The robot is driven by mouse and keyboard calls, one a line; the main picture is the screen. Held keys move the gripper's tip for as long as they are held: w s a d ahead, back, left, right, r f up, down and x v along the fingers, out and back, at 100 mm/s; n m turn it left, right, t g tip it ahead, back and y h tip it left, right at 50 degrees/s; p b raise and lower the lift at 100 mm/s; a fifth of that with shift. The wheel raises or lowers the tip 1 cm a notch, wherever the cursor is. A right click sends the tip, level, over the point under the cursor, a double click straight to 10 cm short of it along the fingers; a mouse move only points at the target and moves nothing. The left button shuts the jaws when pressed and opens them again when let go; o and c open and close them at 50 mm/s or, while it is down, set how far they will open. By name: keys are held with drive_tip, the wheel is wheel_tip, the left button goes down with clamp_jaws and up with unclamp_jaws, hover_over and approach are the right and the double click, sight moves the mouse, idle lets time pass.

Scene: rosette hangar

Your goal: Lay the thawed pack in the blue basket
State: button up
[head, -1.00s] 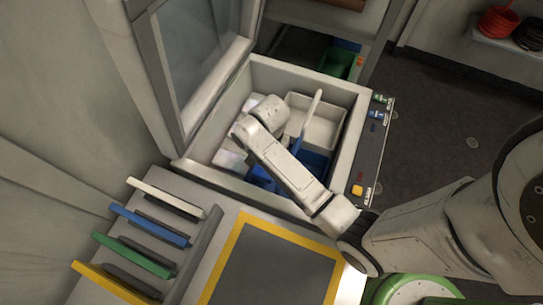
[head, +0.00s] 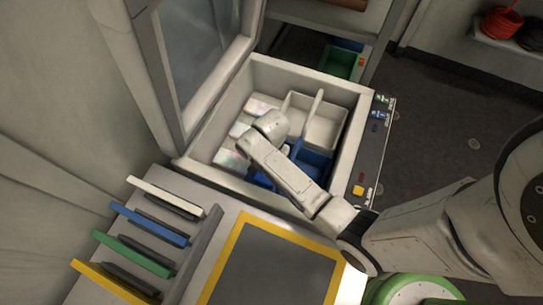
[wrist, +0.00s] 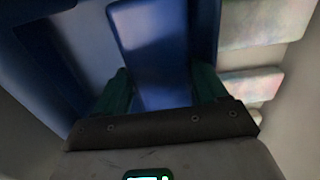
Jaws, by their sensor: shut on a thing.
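In the wrist view, my gripper (wrist: 163,82) is shut on a smooth blue slab, which looks like the thawed pack (wrist: 152,40). The blue basket (wrist: 55,50) shows as darker blue walls around the slab, on both sides. In the head view, the blue basket (head: 317,160) sits inside the open chest, partly hidden by my arm. My fingers and the held pack are hidden there behind my wrist. I cannot tell whether the pack touches the basket floor.
Several pale, frosted packs (head: 231,161) lie along the chest's left side. A white basket (head: 324,122) with an upright handle stands behind the blue one. The chest's rim (head: 228,184) surrounds them, and its raised lid (head: 200,60) stands at left. A yellow-bordered mat (head: 275,270) lies in front.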

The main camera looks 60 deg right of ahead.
drive_tip(key=shift+f, duration=0.25)
drive_tip(key=o, duration=1)
wheel_tip(320, 180, up, 13)
drive_tip(key=s+a+n, duration=0.1)
drive_tip(key=s+n, duration=0.1)
drive_tip(key=s+a+n, duration=0.4)
drive_tip(key=shift+s+a+f+n+t+p, duration=0.1)
drive_tip(key=shift+s+f+n+t+p, duration=0.1)
drive_tip(key=shift+n+t+p, duration=0.15)
drive_tip(key=s+n, duration=0.2)
drive_tip(key=s+r+n, duration=0.1)
drive_tip(key=s+n, duration=0.1)
drive_tip(key=n, duration=0.1)
drive_tip(key=s+r+n, duration=0.1)
drive_tip(key=s+n, duration=0.2)
drive_tip(key=shift+s+a+r+n, duration=0.1)
drive_tip(key=shift+a+r+n, duration=0.1)
drive_tip(key=shift+n, duration=0.05)
